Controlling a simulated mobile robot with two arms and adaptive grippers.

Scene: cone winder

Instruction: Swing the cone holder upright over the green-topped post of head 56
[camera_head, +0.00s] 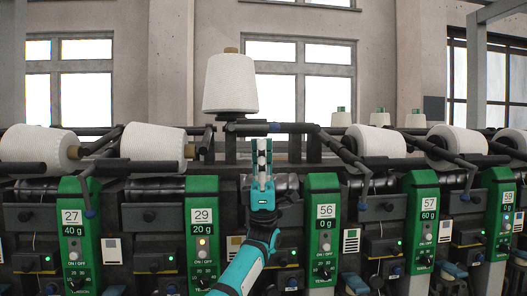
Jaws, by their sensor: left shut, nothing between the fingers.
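The panel of head 56 (322,228) is green and stands right of centre. Left of it, a white yarn cone (230,84) stands upright with a brown tube tip on top. The dark cone holder (233,117) shows just under the cone, above the dark rail. My left gripper (262,146) points up in front of the machine, to the lower right of the cone and apart from it in the picture. It is shut and empty. I cannot make out a green-topped post under the cone. My right gripper is not in view.
Tilted cones lie at head 27 (73,228), head 29 (202,230) and head 57 (423,218). Dark bent arms (345,152) stick out to the right of head 56. Smaller cones with green tops (380,117) stand behind. Air above the rail is free right of the upright cone.

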